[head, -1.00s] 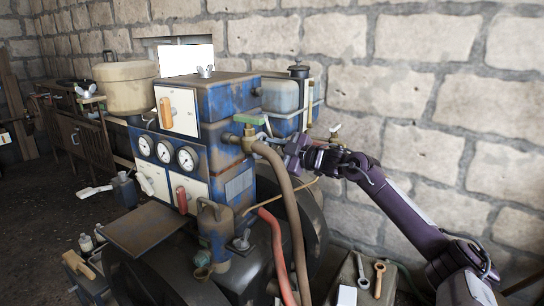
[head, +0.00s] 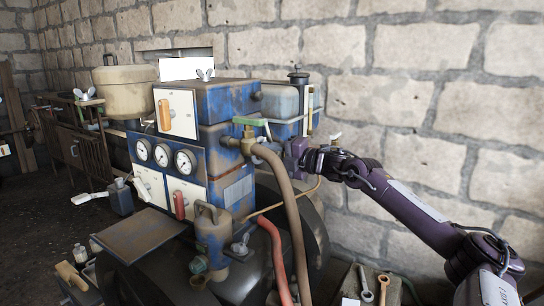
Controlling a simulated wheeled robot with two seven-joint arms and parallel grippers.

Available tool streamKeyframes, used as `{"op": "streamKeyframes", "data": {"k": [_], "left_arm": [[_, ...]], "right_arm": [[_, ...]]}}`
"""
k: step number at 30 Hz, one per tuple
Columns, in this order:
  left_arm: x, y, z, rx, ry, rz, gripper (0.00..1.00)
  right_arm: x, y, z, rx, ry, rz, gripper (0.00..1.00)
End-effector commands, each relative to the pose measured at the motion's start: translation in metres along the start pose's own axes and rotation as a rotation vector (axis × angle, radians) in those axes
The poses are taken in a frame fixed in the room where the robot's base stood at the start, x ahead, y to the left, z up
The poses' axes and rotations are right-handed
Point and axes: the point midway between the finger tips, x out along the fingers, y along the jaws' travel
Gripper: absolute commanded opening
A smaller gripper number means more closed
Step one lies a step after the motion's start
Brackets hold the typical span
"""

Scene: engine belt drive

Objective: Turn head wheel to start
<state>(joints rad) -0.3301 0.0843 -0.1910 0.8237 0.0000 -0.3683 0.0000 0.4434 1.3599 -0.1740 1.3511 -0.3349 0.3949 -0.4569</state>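The blue engine unit (head: 222,100) stands in the middle of the head view. Large dark wheels (head: 313,225) show low behind and below it, partly hidden by the machine and hoses. I cannot tell which part is the head wheel. A green-handled brass valve (head: 248,133) sits on the unit's right side. My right gripper (head: 294,153) is just right of the brown hose (head: 290,190) that runs from this valve. Its fingertips are small and dark, so its opening and any contact are unclear. My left gripper is out of view.
A stone wall (head: 420,110) stands close behind the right arm. A red hose (head: 273,255) and a thin copper pipe (head: 295,199) run below the gripper. Wrenches (head: 384,287) lie at bottom right. A beige pot (head: 128,88) stands at left.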

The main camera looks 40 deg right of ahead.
Motion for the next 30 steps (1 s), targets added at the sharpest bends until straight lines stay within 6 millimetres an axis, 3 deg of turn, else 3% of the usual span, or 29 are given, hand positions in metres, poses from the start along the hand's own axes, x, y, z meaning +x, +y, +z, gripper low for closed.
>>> {"op": "streamKeyframes", "data": {"k": [15, 30], "left_arm": [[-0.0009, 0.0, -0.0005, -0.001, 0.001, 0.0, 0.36], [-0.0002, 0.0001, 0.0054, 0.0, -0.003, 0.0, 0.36]], "right_arm": [[0.0001, -0.001, -0.0006, -0.437, 0.002, -0.004, 0.05], [0.0003, -0.0015, -0.0012, -0.604, 0.004, -0.003, 0.05]]}}
